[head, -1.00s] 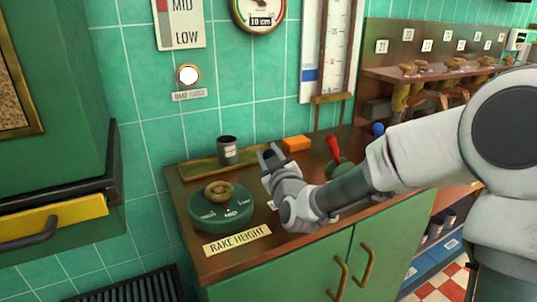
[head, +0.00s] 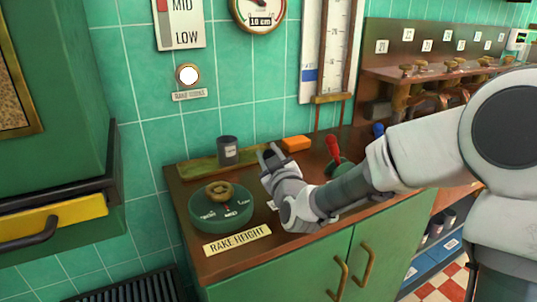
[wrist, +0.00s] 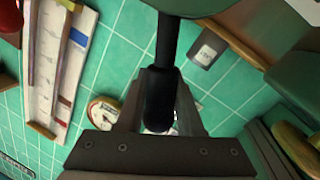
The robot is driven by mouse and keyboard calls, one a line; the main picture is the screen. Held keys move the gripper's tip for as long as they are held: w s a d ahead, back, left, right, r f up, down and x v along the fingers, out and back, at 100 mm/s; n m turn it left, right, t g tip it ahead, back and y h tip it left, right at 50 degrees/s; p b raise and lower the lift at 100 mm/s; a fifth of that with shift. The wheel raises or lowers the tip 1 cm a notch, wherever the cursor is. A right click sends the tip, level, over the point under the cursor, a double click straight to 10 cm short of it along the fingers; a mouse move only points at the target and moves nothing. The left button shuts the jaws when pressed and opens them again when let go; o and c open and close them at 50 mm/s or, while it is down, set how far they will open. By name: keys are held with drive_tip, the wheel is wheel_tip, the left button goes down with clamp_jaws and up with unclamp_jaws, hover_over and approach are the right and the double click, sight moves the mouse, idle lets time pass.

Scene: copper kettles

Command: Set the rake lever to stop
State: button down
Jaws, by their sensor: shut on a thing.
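My gripper (head: 270,158) is above the wooden counter, to the right of the rake height dial. In the wrist view, its fingers (wrist: 160,100) are shut on a black lever handle (wrist: 165,42), which I take to be the rake lever. The handle runs from the top of the wrist view down between the fingers. In the head view my gripper and wrist hide most of this lever. No stop mark can be read, so I cannot tell which setting it is at.
The green rake height dial (head: 221,214) with its brass knob stands left of my gripper. A dark cup (head: 228,151) and an orange block (head: 296,143) are behind. A red-handled lever (head: 333,147) and a blue knob (head: 378,129) are close beyond my forearm.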

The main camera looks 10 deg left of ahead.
drive_tip(key=shift+r, duration=0.1)
drive_tip(key=shift+w+d+r+m+g+p, duration=0.15)
drive_tip(key=shift+w+d+m+p, duration=0.1)
drive_tip(key=shift+w+d+m, duration=0.45)
drive_tip(key=shift+w+d+r+m+g+p, duration=0.1)
drive_tip(key=shift+w+d+m+g+p, duration=0.15)
drive_tip(key=shift+d+m, duration=0.5)
drive_tip(key=shift+w+d+r+m+g+p, duration=0.1)
drive_tip(key=shift+w+d+m+p, duration=0.25)
drive_tip(key=shift+m, duration=0.6)
drive_tip(key=c, duration=0.6)
unclamp_jaws()
drive_tip(key=shift+o, duration=0.2)
drive_tip(key=shift+s+d, duration=0.1)
drive_tip(key=shift+s, duration=0.1)
